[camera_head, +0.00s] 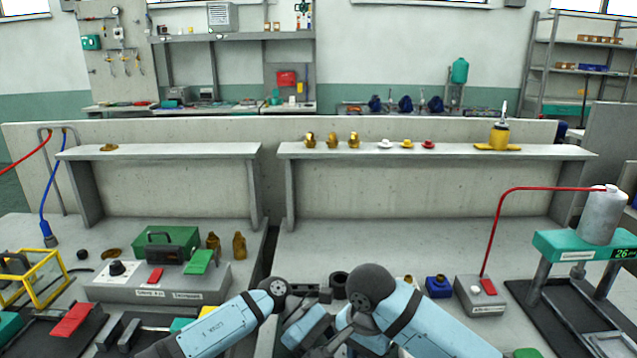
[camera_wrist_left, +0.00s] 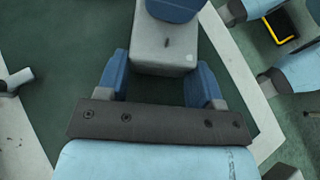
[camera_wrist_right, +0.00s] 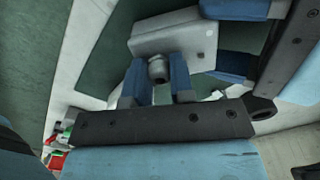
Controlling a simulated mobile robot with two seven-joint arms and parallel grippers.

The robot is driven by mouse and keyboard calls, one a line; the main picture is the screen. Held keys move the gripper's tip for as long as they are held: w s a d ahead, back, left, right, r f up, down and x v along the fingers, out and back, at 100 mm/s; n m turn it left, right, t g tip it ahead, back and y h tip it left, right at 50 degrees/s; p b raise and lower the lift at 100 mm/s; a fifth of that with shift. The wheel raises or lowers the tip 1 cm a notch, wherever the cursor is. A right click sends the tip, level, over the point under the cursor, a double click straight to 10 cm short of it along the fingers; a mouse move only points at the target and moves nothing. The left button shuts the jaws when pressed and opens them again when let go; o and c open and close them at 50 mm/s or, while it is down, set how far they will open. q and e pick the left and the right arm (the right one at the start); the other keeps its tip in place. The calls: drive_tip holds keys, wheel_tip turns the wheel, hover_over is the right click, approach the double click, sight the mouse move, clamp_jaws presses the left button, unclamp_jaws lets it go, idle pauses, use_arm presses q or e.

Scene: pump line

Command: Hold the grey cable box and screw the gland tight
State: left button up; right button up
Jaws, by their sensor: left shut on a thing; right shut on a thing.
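The grey cable box (camera_wrist_left: 165,50) is a pale block between the blue fingers of my left gripper (camera_wrist_left: 162,64), which is shut on it. In the right wrist view the box (camera_wrist_right: 178,36) is tilted, with the left gripper's blue fingers on its right part. The gland (camera_wrist_right: 157,68) is a grey metal fitting on the box's near face. My right gripper (camera_wrist_right: 157,76) is shut on the gland, one finger on each side. In the head view both arms meet at the bottom middle and hide the box and gland. How far the gland is screwed in cannot be told.
A grey control unit (camera_head: 160,285) with a green box stands on the left bench. A blue fitting (camera_head: 438,286) and a grey unit with a red cable (camera_head: 482,296) stand right of my arms. A teal stand (camera_head: 585,243) holds a grey bottle at far right.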

drive_tip(key=m, duration=1.1)
drive_tip(key=shift+m, duration=0.3)
drive_tip(key=o, duration=0.7)
drive_tip(key=shift+r, duration=1.95)
